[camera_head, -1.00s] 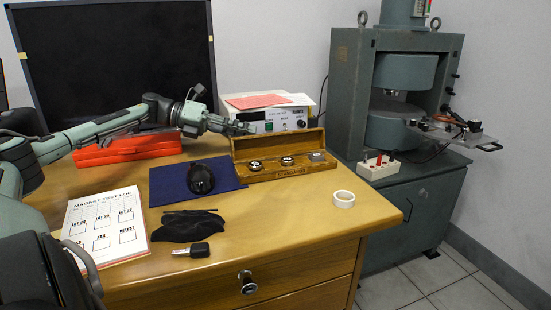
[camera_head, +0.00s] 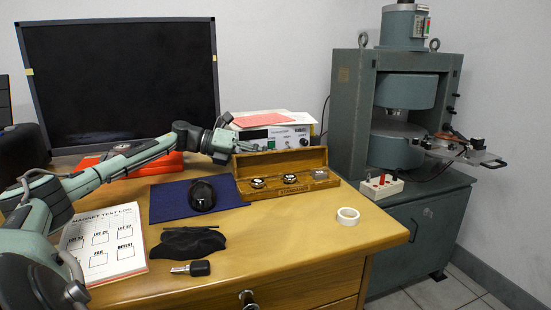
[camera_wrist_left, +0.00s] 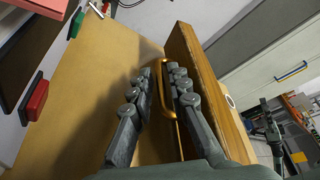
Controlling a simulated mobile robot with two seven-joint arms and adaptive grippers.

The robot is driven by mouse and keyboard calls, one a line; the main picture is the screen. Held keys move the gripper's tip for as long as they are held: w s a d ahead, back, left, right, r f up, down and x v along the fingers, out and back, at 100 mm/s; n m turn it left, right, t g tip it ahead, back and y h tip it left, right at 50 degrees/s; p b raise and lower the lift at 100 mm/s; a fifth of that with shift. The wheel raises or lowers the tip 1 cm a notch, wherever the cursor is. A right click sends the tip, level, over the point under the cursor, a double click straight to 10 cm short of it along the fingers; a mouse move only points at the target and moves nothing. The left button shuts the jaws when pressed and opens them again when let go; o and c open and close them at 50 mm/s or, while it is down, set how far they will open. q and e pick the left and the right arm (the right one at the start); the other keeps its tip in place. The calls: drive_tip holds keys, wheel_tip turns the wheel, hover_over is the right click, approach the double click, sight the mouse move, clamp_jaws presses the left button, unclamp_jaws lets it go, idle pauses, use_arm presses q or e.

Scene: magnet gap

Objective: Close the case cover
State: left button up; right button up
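The wooden case (camera_head: 285,193) stands at the back right of the desk, holding several small metal pieces. Its cover (camera_head: 290,160) is raised upright along the back edge. My left gripper (camera_head: 255,148) is at the upper left of the cover, just behind its top edge; whether it touches cannot be told. In the left wrist view, the gripper (camera_wrist_left: 160,68) has its two fingers apart. A curved brass handle (camera_wrist_left: 167,105) shows between them, and a wooden panel (camera_wrist_left: 208,85) runs beside the right finger.
A white instrument (camera_head: 290,134) stands behind the case. A large green press (camera_head: 400,110) is at the right. A log sheet (camera_head: 103,241) lies front left.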

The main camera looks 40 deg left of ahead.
use_arm(q)
drive_tip(key=shift+w+d+f, duration=0.1)
drive_tip(key=shift+w+d, duration=0.25)
use_arm(e)
drive_tip(key=shift+w+f, duration=0.1)
drive_tip(key=shift+f, duration=0.2)
use_arm(q)
clamp_jaws()
use_arm(e)
drive_tip(key=shift+d, duration=0.1)
